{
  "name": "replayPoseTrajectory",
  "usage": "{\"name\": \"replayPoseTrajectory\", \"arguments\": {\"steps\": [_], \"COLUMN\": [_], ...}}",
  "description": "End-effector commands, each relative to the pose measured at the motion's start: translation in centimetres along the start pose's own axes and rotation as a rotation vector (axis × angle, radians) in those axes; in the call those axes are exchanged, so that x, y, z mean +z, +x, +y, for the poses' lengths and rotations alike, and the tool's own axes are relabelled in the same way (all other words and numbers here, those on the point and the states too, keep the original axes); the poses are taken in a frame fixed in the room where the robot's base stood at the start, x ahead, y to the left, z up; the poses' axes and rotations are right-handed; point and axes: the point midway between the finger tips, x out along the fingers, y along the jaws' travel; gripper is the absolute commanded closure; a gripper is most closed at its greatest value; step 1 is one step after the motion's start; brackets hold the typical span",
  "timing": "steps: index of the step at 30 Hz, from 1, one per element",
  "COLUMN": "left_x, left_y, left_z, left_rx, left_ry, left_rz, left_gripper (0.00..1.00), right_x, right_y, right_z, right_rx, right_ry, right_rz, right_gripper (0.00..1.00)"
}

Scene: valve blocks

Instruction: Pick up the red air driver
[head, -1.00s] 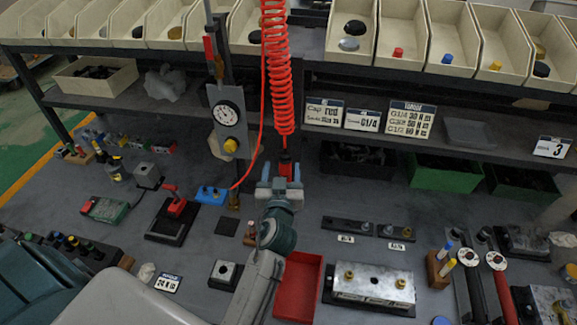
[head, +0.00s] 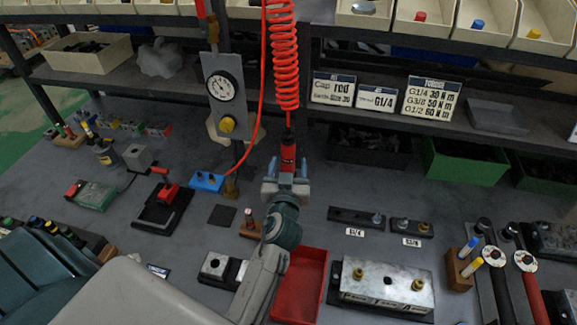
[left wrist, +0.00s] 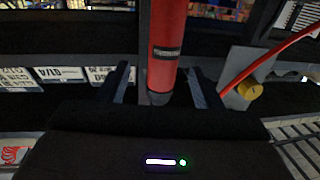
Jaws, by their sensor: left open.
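The red air driver (head: 288,156) hangs upright below a coiled red hose (head: 283,60) in the head view. It also shows in the left wrist view (left wrist: 165,60) as a red cylinder with a dark label and a dark lower end. My left gripper (head: 287,171) is open, its two fingers on either side of the driver's lower part. In the left wrist view the fingers (left wrist: 160,88) stand left and right of the driver, with a gap visible on both sides. My right gripper is not in view.
A gauge panel (head: 222,98) with a yellow knob stands left of the driver. Below are a red tray (head: 304,284) and a metal valve block (head: 386,286). Shelf signs (head: 378,98) and a green bin (head: 462,165) are at the right.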

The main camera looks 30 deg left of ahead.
Motion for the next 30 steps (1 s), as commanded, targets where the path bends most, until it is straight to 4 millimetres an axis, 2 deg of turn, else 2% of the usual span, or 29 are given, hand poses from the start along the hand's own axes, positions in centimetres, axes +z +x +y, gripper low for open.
{"name": "replayPoseTrajectory", "arguments": {"steps": [11,18,28,30], "left_x": [-0.1,0.3,0.6,0.6], "left_y": [3.5,6.8,7.5,7.5], "left_z": [-0.2,-0.4,-0.4,-0.4], "left_rx": [0.0,0.0,0.0,0.0], "left_ry": [0.004,0.002,0.0,0.0], "left_rz": [0.001,0.001,0.0,0.0], "left_gripper": [0.41,0.41,0.41,0.54], "right_x": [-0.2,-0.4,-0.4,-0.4], "right_y": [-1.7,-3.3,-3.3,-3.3], "right_z": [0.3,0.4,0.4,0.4], "right_rx": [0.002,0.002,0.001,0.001], "right_ry": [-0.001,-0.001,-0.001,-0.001], "right_rz": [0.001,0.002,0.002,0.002], "right_gripper": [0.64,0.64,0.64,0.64]}}
